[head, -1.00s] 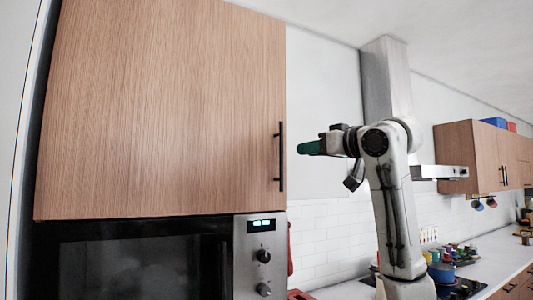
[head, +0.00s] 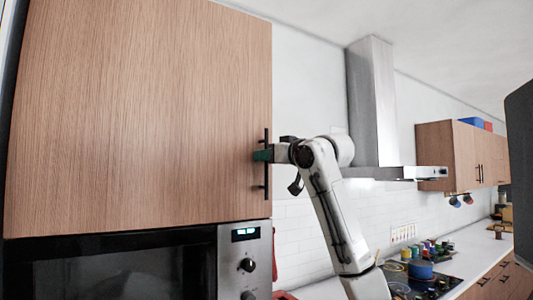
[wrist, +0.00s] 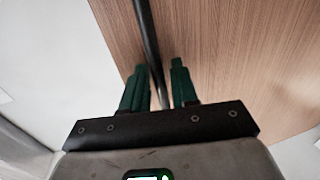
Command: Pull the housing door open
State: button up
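The housing door (head: 140,120) is a large wood-grain panel above the microwave in the head view, and it looks shut. Its black vertical bar handle (head: 266,184) is at the right edge. My gripper (head: 262,155) is at the handle's upper middle, with its green fingertips against or very near the door. In the wrist view, the handle (wrist: 147,35) runs between the two green fingers of my gripper (wrist: 158,85). The fingers are apart, one on each side of the bar, with small gaps visible beside it.
A microwave (head: 120,270) sits below the door. A range hood (head: 375,110) and another wall cabinet (head: 455,155) are to the right. A blue pot (head: 420,270) stands on the hob. A dark object fills the right edge.

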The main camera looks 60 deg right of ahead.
grip_shut()
dwell(0.3)
dwell(0.3)
